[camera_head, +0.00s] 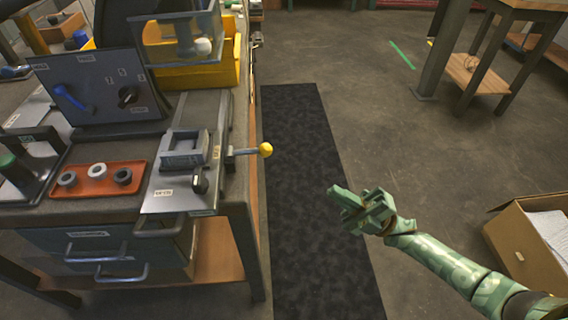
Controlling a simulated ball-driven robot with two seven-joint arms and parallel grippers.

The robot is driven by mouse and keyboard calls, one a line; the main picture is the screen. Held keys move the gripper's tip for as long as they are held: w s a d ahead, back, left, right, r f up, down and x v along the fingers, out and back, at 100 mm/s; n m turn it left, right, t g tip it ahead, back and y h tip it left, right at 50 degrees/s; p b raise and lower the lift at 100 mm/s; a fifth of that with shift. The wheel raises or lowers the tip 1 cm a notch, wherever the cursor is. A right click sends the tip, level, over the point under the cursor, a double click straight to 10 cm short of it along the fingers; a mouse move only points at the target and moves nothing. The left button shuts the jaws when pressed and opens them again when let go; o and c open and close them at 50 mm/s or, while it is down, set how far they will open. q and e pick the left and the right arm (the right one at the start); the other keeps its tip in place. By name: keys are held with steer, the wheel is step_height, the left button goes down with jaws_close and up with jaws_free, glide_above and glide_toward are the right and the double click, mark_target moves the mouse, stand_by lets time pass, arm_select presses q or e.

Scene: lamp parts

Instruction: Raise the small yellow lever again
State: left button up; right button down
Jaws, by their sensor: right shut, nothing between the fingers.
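A small lever with a yellow ball knob (266,149) sticks out to the right from a grey clamp-like fixture (184,149) at the right edge of the workbench. Its rod runs roughly level, past the bench edge. My right gripper (341,198) is green, shut and empty. It hangs over the dark floor mat, to the right of the knob and nearer to me, clearly apart from it. My left gripper is out of the picture.
A red tray (98,179) with several rings lies on the bench (147,211), left of the fixture. Behind stand a panel with a blue handle (68,97) and a yellow bin (196,74). A cardboard box (512,240) is at right. Space above the mat (300,130) is free.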

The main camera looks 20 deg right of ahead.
steer(key=shift+s+r, duration=0.1)
steer(key=shift+r, duration=0.05)
steer(key=p, duration=0.1)
glide_toward(271, 153)
steer(key=x, duration=0.5)
steer(key=shift+w+a, duration=0.15)
steer(key=shift+w, duration=0.35)
steer(key=shift+w+a+r, duration=0.1)
steer(key=shift+w+a, duration=0.15)
steer(key=shift+a, duration=0.15)
steer(key=shift+r+p, duration=0.1)
steer(key=shift+p, duration=0.2)
